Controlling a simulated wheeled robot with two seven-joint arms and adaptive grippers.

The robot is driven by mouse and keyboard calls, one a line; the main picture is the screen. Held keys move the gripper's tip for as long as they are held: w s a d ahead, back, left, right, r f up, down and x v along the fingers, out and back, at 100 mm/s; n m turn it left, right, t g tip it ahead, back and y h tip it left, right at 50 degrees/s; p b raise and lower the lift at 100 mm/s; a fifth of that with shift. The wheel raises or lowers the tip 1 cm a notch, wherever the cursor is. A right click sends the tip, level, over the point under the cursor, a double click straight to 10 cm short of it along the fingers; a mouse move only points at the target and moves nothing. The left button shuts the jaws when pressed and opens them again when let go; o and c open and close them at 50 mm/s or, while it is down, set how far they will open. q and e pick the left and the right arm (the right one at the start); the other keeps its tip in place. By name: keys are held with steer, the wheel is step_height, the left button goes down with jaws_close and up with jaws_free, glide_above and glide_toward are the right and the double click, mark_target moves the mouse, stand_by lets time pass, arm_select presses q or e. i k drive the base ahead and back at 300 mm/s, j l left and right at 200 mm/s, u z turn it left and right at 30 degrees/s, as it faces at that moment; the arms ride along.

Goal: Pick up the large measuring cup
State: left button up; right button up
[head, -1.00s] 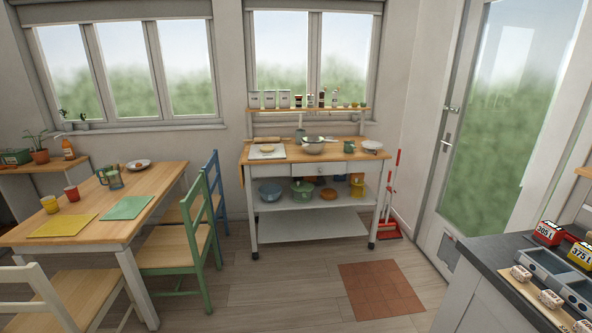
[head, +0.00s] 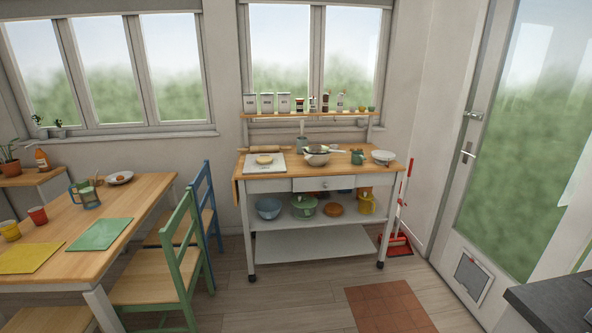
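I cannot make out for certain which thing is the large measuring cup. The slate worktop (head: 552,308) shows only as a bare corner at the lower right. All are too small to show any markings. Neither of my grippers is in view.
A green chair (head: 160,270) and a blue chair (head: 203,195) stand beside the dining table (head: 140,212). A red broom and dustpan (head: 396,240) lean right of the cart. A terracotta mat (head: 390,306) lies on open floor before the cart.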

mark_target(358, 157)
steer(key=i+z, duration=0.2)
steer(key=i, duration=0.2)
steer(key=i+j+z, duration=0.15)
steer(key=i, duration=0.2)
steer(key=i+z, duration=0.35)
steer(key=i+j+z, duration=0.1)
steer(key=i+z, duration=0.2)
steer(key=i, duration=0.2)
steer(key=i+l+z, duration=0.1)
steer(key=i, duration=0.4)
steer(key=i+l+z, duration=0.1)
steer(key=i, duration=0.4)
steer(key=i+l+u, duration=0.2)
steer(key=i+l, duration=0.7)
